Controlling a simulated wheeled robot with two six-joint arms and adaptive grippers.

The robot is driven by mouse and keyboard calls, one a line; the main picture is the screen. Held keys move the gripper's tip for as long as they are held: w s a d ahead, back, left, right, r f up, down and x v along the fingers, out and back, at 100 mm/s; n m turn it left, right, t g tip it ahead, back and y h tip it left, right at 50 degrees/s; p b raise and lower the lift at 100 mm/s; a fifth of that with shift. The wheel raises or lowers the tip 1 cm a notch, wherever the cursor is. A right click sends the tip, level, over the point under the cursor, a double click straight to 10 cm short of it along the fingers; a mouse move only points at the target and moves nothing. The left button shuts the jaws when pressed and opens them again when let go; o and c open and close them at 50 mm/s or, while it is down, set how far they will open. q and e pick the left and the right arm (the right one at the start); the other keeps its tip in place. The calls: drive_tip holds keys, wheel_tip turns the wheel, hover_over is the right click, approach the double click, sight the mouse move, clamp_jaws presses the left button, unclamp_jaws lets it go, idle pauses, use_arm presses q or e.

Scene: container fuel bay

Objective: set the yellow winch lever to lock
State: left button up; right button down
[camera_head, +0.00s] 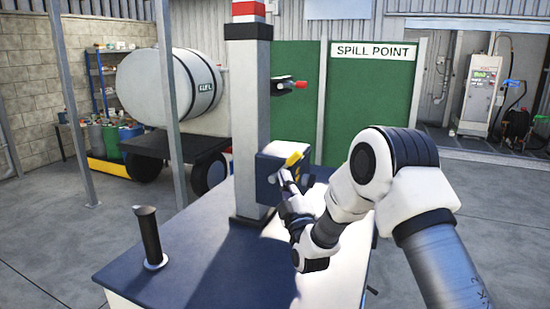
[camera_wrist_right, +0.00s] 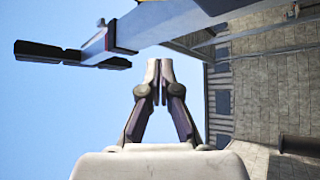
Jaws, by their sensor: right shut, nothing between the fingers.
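The yellow lever (camera_head: 293,159) sticks out at the top of a dark blue winch box (camera_head: 267,178) on the grey post, tilted up to the right. My right gripper (camera_head: 286,181) is just below the lever, in front of the box. Its fingers are shut and empty, and they also show closed together in the right wrist view (camera_wrist_right: 160,70). I cannot tell from the head view whether the fingertips touch the lever or box. The lever's lock marking is too small to read. My left gripper is not in view.
The grey post (camera_head: 250,120) stands on a blue-topped bench (camera_head: 190,255). A black upright handle (camera_head: 149,236) stands at the bench's left. A white tank (camera_head: 165,88) and green panels (camera_head: 370,105) are behind.

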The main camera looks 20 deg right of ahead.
drive_tip(key=s+d, duration=0.1)
wheel_tip(320, 180, up, 6)
drive_tip(key=f+p, duration=0.1)
drive_tip(key=p, duration=0.4)
hover_over(285, 167)
drive_tip(key=s+a, duration=0.2)
drive_tip(key=a, duration=0.1)
use_arm(q)
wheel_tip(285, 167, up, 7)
drive_tip(key=p, duration=0.1)
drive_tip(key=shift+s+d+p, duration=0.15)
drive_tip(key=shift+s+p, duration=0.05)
drive_tip(key=shift+p, duration=0.15)
use_arm(e)
drive_tip(key=d+f, duration=0.1)
drive_tip(key=s+d+f, duration=0.1)
drive_tip(key=d, duration=0.1)
drive_tip(key=shift+f, duration=0.3)
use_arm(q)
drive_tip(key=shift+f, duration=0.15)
use_arm(e)
drive_tip(key=shift+a, duration=0.15)
